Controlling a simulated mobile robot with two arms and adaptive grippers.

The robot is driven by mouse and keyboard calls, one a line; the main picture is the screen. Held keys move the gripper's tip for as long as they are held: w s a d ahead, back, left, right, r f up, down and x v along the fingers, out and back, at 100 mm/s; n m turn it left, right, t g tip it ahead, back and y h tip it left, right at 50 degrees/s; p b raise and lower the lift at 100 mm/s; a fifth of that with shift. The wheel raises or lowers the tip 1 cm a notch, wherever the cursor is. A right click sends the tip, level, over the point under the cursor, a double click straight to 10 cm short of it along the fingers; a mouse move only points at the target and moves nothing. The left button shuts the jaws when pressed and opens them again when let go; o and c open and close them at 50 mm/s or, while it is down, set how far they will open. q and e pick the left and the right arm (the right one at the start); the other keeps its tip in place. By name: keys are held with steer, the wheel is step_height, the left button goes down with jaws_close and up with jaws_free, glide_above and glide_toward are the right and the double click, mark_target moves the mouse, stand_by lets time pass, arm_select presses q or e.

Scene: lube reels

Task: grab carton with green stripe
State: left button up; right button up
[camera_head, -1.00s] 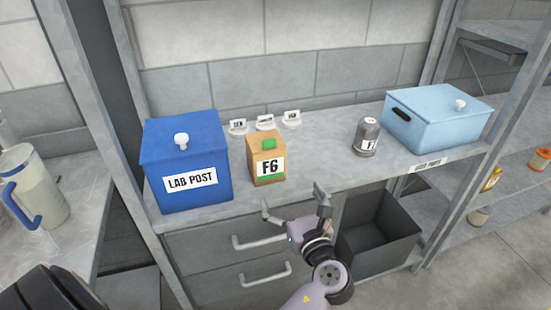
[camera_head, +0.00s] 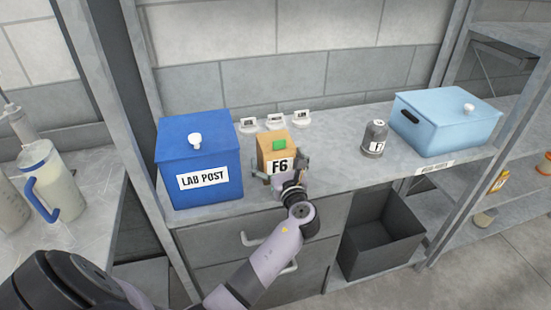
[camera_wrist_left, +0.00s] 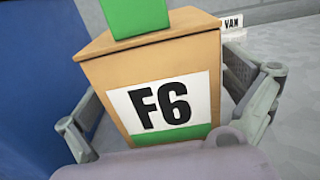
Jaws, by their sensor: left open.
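The carton (camera_head: 270,147) is a tan box with a green patch on top, an F6 label and a green stripe low on its front. It stands upright on the grey shelf beside the blue box. My left gripper (camera_head: 279,172) is at the carton's front, open, with a finger on each side. In the left wrist view the carton (camera_wrist_left: 205,75) fills the middle, between the fingers of the left gripper (camera_wrist_left: 168,125). Whether the fingers touch it I cannot tell. The carton's lower front is partly hidden by the gripper in the head view. My right gripper is not in view.
A blue LAB POST box (camera_head: 200,155) stands close on the carton's left. A grey canister (camera_head: 374,139) and a light-blue lidded box (camera_head: 446,122) stand to the right. Small white label stands (camera_head: 276,122) are behind. The shelf between carton and canister is clear.

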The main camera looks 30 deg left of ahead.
arm_select(q)
steer(key=shift+x, duration=0.95)
steer(key=shift+d, duration=0.1)
steer(key=c, duration=1.2)
